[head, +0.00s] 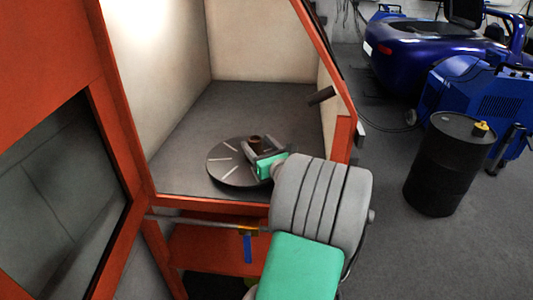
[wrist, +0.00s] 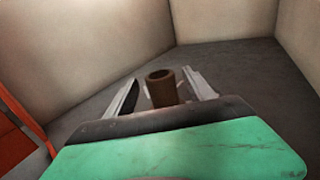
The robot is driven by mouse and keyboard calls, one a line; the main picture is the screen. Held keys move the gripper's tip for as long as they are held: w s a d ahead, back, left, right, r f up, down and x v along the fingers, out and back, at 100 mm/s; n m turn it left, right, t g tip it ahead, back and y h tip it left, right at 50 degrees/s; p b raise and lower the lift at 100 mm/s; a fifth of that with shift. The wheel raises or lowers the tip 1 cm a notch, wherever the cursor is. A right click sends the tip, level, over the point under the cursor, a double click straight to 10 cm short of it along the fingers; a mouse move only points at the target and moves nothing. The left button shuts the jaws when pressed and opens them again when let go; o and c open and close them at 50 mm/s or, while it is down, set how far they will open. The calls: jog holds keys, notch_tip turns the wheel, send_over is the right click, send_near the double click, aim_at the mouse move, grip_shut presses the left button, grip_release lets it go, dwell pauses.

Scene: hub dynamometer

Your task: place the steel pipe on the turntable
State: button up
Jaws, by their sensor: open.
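The steel pipe (wrist: 162,88) is a short brown tube with an open top. It stands upright between the two open fingers of my gripper (wrist: 165,93) in the wrist view, with a gap on each side. In the head view the pipe (head: 256,142) shows at the turntable (head: 228,168), a dark round disc with pale radial slots on the cabinet floor. My gripper (head: 258,150) reaches over the right part of the disc. The pipe's lower end is hidden by my gripper in both views, so I cannot tell its contact with the disc.
An orange cabinet (head: 122,110) with pale walls encloses the turntable. Its right frame post (head: 342,138) and front lower edge (head: 200,203) are close to my arm. Grey floor (head: 220,100) behind the disc is free. A black drum (head: 448,165) stands outside at the right.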

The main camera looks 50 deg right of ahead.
jog(key=v, duration=1)
dwell(0.9)
